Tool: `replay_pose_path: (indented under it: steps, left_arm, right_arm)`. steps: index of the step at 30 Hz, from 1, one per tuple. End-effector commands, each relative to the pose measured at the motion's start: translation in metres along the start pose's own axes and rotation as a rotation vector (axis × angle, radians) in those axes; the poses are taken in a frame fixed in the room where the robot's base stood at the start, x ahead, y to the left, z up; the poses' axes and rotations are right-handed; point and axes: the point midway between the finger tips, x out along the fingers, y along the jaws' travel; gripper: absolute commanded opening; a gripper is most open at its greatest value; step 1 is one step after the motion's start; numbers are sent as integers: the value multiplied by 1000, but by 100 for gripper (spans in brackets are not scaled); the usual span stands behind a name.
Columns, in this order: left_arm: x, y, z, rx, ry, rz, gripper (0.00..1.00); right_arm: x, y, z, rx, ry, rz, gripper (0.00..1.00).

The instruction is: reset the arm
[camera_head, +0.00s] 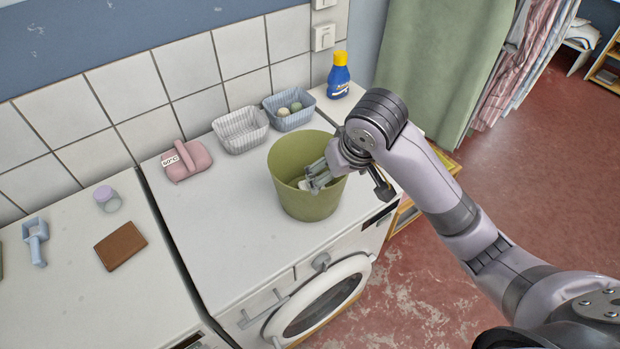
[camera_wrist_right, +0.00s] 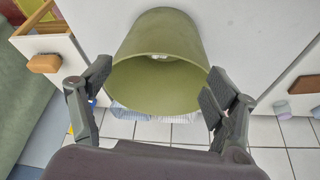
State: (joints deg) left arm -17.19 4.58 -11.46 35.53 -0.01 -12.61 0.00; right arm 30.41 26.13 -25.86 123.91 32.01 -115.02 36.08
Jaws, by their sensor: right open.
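My right arm comes in from the right in the head view. Its gripper (camera_head: 316,178) is over the mouth of an olive-green bucket (camera_head: 310,204), near the bucket's right rim. In the right wrist view my right gripper (camera_wrist_right: 157,88) has its fingers spread wide, with nothing between the tips. The bucket (camera_wrist_right: 160,38) shows beyond them, its mouth facing the camera. A small whitish thing (camera_wrist_right: 160,57) lies inside the bucket; I cannot tell what it is. How far the fingers reach into the bucket is unclear. My left gripper is not in view.
The bucket stands on a white washing machine (camera_head: 230,235). Behind it are a white basket (camera_head: 241,130), a blue-grey basket (camera_head: 290,109) with balls and a blue bottle (camera_head: 339,76). A pink container (camera_head: 186,160) stands left. The machine top's front left is clear.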

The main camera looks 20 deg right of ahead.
Motion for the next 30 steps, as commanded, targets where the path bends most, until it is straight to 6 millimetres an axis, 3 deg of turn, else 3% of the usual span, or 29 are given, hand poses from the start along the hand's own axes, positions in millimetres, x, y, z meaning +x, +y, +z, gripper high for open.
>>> replay_pose_path:
  steps: [8, 11, 14, 20, 24, 30]
  left_arm:
    - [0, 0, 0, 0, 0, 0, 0]
    - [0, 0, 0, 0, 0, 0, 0]
    - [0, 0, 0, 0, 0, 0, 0]
    - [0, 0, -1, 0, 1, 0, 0]
    - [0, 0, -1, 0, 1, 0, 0]
    - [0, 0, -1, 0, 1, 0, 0]
  right_arm:
    - [1, -1, 1, -1, -1, -2, 81]
    - [9, -5, 11, -9, -6, -17, 81]
    - [24, -13, 32, -26, -11, -49, 81]
    - [55, -27, 97, -53, -16, -107, 81]
    - [68, -26, 145, -59, -21, -110, 81]
    - [73, -14, 199, -68, -37, -74, 81]
